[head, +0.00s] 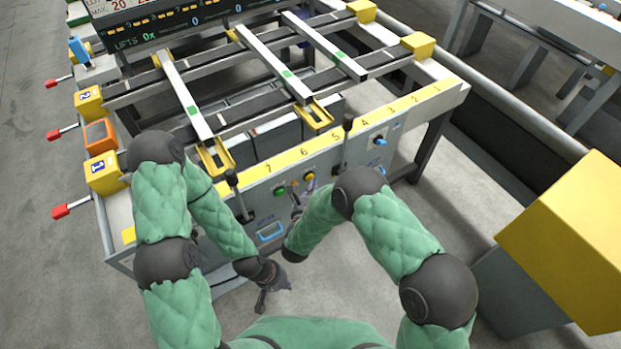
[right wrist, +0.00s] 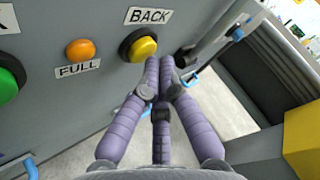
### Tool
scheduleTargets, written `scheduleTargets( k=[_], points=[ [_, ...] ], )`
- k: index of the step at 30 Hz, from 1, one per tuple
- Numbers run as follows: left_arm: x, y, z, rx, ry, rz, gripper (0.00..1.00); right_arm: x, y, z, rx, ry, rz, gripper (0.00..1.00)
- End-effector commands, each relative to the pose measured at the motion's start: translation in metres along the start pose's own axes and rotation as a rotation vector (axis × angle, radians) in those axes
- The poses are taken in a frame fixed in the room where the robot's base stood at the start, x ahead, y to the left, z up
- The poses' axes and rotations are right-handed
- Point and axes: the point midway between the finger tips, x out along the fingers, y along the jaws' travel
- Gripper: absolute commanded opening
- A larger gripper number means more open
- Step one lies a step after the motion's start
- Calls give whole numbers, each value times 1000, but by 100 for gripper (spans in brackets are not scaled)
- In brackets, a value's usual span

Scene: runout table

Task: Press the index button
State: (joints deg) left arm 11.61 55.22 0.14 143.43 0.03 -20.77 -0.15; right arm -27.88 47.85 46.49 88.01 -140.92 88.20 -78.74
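In the right wrist view a large green button (right wrist: 8,82) is cut off at the left edge, under a label of which only a last letter, like an X, shows. A yellow button (right wrist: 138,46) labelled BACK is right of it. In the head view the green button (head: 280,191) and the yellow button (head: 309,176) are on the table's front panel. My right gripper (right wrist: 166,62) has its purple fingers drawn together, tips just right of the yellow button; whether they touch it is unclear. My left gripper (head: 272,290) hangs low before the panel, apart from the buttons; its fingers are too small to read.
A small orange lamp (right wrist: 79,50) labelled FULL sits between the buttons. Black-knobbed levers (head: 347,122) and blue knobs (head: 380,140) are on the front panel. A blue-framed handle (head: 270,232) is low on the panel. A yellow block (head: 570,240) stands at the right. Floor before the panel is open.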

Motion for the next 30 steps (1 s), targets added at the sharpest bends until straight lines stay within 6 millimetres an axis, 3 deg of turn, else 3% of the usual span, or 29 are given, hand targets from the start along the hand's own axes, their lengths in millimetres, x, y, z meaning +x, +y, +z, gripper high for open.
scheduleTargets(
  k=[30],
  points=[
    [6, -2, 0, 0, 0, 0, 0, 7, 2, 7, 0, 0, -1, 0]
  ],
)
